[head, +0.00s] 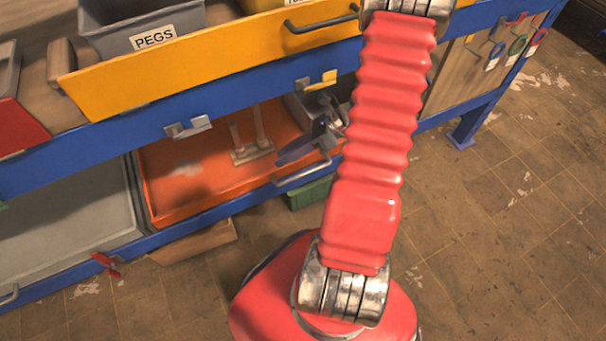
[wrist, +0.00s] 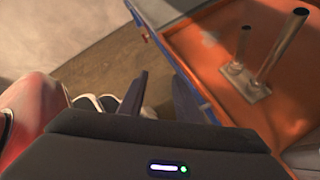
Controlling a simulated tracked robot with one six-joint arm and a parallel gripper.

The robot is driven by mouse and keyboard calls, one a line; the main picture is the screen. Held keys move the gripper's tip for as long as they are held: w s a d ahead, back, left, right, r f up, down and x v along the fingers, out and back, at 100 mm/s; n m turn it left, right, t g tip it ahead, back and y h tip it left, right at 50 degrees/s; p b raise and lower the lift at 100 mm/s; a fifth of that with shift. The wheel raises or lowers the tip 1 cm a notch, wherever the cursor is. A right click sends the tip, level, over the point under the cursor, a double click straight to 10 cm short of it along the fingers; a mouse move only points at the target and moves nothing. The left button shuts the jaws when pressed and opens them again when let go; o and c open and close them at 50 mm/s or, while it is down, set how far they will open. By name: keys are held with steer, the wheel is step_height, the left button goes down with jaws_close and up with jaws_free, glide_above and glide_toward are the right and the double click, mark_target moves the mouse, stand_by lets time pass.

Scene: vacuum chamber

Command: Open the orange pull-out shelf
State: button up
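The orange pull-out shelf (head: 190,180) sits in the lower level of a blue rack, with a grey bar handle (head: 302,174) at its front right. It also shows at the right of the wrist view (wrist: 213,75). A metal piece with two upright posts (head: 250,148) stands on it. My gripper (head: 285,155) is close to the handle, above it in the head picture; I cannot tell whether they touch. In the wrist view, the two dark fingers (wrist: 160,90) stand apart with a gap and nothing visible between them. The handle is not clearly visible there.
A yellow drawer (head: 200,65) with a grey PEGS bin (head: 145,28) is above. A grey shelf (head: 70,230) is to the left. A green box (head: 310,192) lies below the orange shelf. The tiled floor (head: 490,220) at the right is clear.

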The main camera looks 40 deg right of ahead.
steer(key=s+d+f+m+t+h, duration=0.25)
steer(key=d+f+m+t, duration=0.45)
steer(key=f+m, duration=0.45)
steer(key=m+t+h, duration=0.3)
steer(key=m+h, duration=0.3)
steer(key=m, duration=0.6)
glide_toward(304, 173)
steer(key=s, duration=0.3)
steer(key=shift+s+d+f, duration=0.2)
steer(key=shift+s+d, duration=0.1)
steer(key=shift+d, duration=0.05)
steer(key=shift+w, duration=0.1)
steer(key=shift+x, duration=6.85)
steer(key=shift+r, duration=0.1)
steer(key=shift+c, duration=0.4)
jaws_close()
